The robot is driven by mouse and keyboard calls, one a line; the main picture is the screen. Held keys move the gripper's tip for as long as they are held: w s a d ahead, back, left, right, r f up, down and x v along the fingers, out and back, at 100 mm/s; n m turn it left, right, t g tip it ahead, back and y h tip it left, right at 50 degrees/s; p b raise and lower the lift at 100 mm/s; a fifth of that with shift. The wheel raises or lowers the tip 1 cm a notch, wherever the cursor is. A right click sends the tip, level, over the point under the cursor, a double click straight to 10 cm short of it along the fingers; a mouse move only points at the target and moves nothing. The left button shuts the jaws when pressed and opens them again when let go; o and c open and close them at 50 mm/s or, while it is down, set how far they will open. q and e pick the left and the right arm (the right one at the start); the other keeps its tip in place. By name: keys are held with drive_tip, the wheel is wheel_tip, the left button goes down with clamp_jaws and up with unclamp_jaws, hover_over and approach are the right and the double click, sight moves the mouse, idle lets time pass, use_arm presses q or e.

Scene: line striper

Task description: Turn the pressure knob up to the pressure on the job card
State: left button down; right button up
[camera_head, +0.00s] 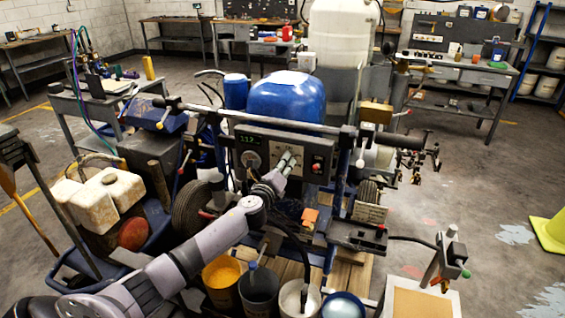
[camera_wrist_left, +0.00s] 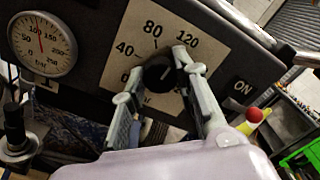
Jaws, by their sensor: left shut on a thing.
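The pressure knob (camera_wrist_left: 159,75) is black with a pale pointer mark, on a cream dial plate (camera_wrist_left: 178,33) marked 0, 40, 80 and 120. My left gripper (camera_wrist_left: 152,76) is shut on the knob, its grey fingers on either side. In the head view my left gripper (camera_head: 288,161) reaches the grey control panel (camera_head: 322,146), hiding most of the knob. A round gauge (camera_wrist_left: 43,45) left of the dial has its needle near 100. I cannot make out a readable job card. My right gripper is not in view.
A blue tank (camera_head: 287,96) stands behind the panel. Paint buckets (camera_head: 258,290) stand below my left arm. A yellow wet-floor cone (camera_head: 550,236) stands on the right floor.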

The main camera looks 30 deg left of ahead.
use_arm(q)
drive_tip(key=shift+m+p, duration=1.35)
drive_tip(key=shift+m, duration=2.45)
drive_tip(key=shift+f, duration=0.1)
drive_tip(key=c, duration=1.2)
unclamp_jaws()
drive_tip(key=shift+c, duration=0.2)
drive_tip(key=shift+s, duration=0.1)
drive_tip(key=v, duration=1.1)
drive_tip(key=shift+s, duration=0.4)
